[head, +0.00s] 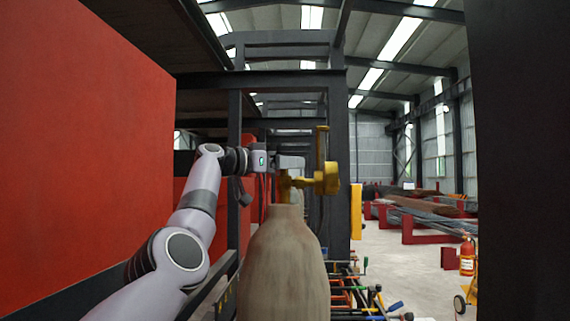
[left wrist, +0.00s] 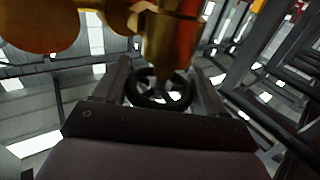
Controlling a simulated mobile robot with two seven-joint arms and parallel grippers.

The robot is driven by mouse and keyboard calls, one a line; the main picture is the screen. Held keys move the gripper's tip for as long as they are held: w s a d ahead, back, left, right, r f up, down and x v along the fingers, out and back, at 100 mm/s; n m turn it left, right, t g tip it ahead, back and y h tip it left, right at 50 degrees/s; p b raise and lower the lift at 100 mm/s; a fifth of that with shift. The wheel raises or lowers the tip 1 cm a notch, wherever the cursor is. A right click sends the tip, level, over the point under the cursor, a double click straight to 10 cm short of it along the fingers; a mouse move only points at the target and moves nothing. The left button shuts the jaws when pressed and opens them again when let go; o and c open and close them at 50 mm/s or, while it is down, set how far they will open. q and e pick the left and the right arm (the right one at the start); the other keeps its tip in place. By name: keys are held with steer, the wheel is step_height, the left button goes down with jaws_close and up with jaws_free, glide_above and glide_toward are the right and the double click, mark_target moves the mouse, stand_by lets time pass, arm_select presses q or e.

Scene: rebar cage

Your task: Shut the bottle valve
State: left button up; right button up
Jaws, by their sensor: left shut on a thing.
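The bottle (head: 284,265) is a large beige-grey cylinder standing upright in the middle of the head view. A brass valve (head: 326,180) with a tall upright part sits on its neck. The valve's brass body also fills the top of the left wrist view (left wrist: 172,42). My left gripper (head: 290,163) reaches in from the left at the valve's height. In the left wrist view a dark round handwheel (left wrist: 160,97) lies between its two fingers, which are shut on it. The handwheel is hidden in the head view. My right gripper is in neither view.
A red panel (head: 85,150) stands close on the left. A dark steel post (head: 339,170) rises behind the bottle. Tools with coloured handles (head: 372,300) lie low at right. A fire extinguisher (head: 467,256) stands farther right. Open concrete floor (head: 405,268) lies between.

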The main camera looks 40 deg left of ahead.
arm_select(q)
steer(key=shift+w+d+f+m+h, duration=0.1)
steer(key=shift+f+m+h, duration=0.2)
steer(key=shift+h, duration=0.2)
stand_by(0.3)
steer(key=o, duration=1)
steer(key=shift+o, duration=0.2)
steer(key=shift+r, duration=0.1)
steer(key=shift+s+b, duration=0.35)
steer(key=b+v, duration=0.4)
steer(key=v, duration=0.2)
steer(key=shift+s+a, duration=0.25)
steer(key=shift+r, duration=0.1)
